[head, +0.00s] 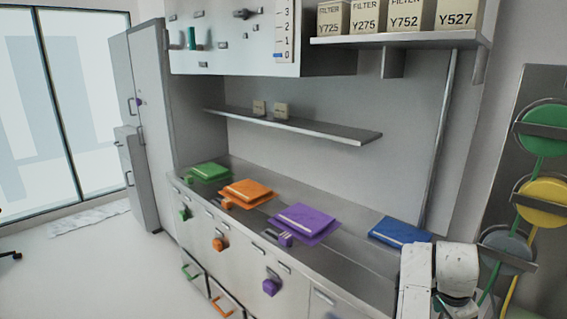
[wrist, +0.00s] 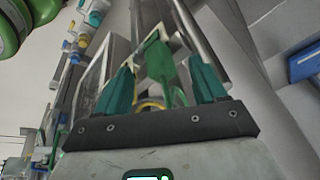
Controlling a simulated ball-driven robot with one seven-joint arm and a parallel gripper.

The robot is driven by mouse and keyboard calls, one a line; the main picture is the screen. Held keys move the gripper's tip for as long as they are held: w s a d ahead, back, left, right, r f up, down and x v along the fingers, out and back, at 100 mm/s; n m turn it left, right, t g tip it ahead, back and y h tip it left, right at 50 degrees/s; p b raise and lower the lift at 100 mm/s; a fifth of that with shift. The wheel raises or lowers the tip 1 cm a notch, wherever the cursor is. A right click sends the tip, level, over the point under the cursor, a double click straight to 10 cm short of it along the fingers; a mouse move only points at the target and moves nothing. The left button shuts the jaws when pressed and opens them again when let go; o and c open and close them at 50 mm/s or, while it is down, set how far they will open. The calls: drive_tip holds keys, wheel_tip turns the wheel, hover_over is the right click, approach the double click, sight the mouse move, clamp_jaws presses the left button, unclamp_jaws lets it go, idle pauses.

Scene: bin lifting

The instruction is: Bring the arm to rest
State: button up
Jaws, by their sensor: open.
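My gripper (wrist: 160,82) shows in the wrist view as two teal fingers set wide apart on a dark bar. It is open, and nothing is held between the fingers. Beyond the fingers are a green part and a yellow curved piece, out of reach as far as I can tell. In the head view my white arm (head: 455,270) is folded at the lower right, beside the counter's right end. The gripper itself is not clear in that view.
A long counter (head: 335,258) holds green (head: 208,171), orange (head: 247,191), purple (head: 305,220) and blue (head: 400,232) flat items. A wall panel (head: 530,110) with green and yellow reels stands at the right, near my arm. Open floor (head: 110,270) lies at the left.

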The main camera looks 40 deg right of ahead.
drive_tip(key=a+f+n+y, duration=0.1)
drive_tip(key=a+f+n, duration=0.3)
drive_tip(key=a+n, duration=0.4)
drive_tip(key=s+a+f+n+t+y, duration=0.1)
drive_tip(key=a+f+n, duration=0.3)
drive_tip(key=a+n, duration=0.4)
drive_tip(key=s+a+f+n+t+y, duration=0.1)
drive_tip(key=a+f+n, duration=0.2)
drive_tip(key=a, duration=1.4)
drive_tip(key=n, duration=0.4)
drive_tip(key=shift+s+a+f+n, duration=0.25)
drive_tip(key=shift+a+f+n, duration=0.05)
drive_tip(key=shift+f+n, duration=0.1)
